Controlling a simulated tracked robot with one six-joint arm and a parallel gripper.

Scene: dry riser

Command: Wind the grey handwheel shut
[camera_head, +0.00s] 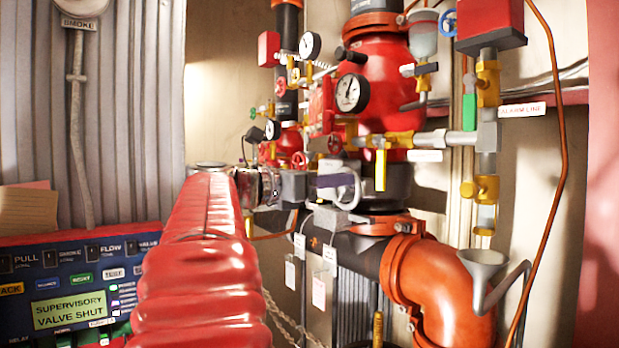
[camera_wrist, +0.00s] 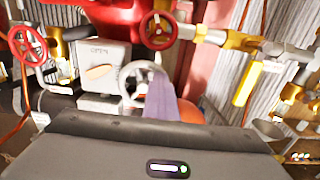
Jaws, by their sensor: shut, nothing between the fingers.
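The grey handwheel (camera_wrist: 128,88) shows in the wrist view beside a pale grey box (camera_wrist: 110,58) with an orange pointer. In the head view the wheel (camera_head: 357,192) is partly hidden behind my gripper. My gripper (camera_head: 351,180) has purple-grey fingers, shut with nothing between them. In the wrist view the fingers (camera_wrist: 160,78) overlap the right part of the wheel's rim. I cannot tell whether they touch it or pass through it.
Red handwheels (camera_wrist: 157,30) (camera_wrist: 28,46) sit close by, with gauges (camera_head: 351,93) and brass pipework above. An orange elbow pipe (camera_head: 440,285) and a funnel (camera_head: 484,262) are at right. Tags (camera_head: 318,290) hang below. A panel screen (camera_head: 72,310) reads "SUPERVISORY VALVE SHUT".

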